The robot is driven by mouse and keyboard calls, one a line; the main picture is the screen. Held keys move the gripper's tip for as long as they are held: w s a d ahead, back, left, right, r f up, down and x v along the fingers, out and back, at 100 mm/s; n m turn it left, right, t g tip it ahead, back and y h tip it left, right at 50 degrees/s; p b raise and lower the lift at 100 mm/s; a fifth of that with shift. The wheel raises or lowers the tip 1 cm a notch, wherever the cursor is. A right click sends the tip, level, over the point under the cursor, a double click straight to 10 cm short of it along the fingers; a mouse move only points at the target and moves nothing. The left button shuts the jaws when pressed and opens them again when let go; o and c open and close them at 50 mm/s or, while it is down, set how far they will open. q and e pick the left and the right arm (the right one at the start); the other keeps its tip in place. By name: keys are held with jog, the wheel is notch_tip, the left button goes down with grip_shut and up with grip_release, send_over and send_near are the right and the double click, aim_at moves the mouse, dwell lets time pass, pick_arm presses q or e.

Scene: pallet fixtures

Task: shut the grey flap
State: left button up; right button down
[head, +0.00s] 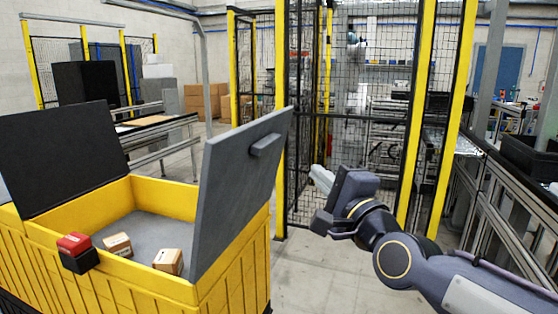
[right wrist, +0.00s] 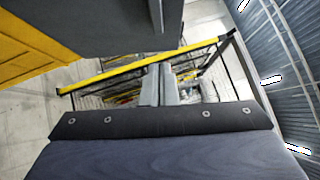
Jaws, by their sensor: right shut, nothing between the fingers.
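The grey flap (head: 238,182) stands raised and tilted outward at the right side of a yellow bin (head: 150,194). A small grey handle block (head: 265,145) sits on its outer face. In the right wrist view the flap (right wrist: 105,22) fills the top left, beside the yellow bin wall (right wrist: 30,45). My right gripper (head: 318,177) is to the right of the flap, apart from it, with its fingers shut and empty. Its closed fingers also show in the right wrist view (right wrist: 160,85). My left gripper is not in view.
A black flap (head: 60,155) stands open on the bin's left. Inside lie two cardboard boxes (head: 168,261), and a red and black item (head: 76,252) is at the front rim. A mesh fence with yellow posts (head: 420,120) stands behind; a metal-framed table (head: 500,190) is at right.

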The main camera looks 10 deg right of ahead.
jog(key=p, duration=0.2)
send_near(274, 143)
jog(key=w+d, duration=0.2)
jog(key=w, duration=0.1)
jog(key=w+a+p, duration=0.1)
jog(key=w+a+r+p, duration=0.1)
jog(key=shift+w+a, duration=0.2)
jog(key=shift+a, duration=0.2)
jog(key=shift+w+a, duration=0.1)
jog(key=shift+w, duration=0.05)
jog(key=shift+p, duration=0.3)
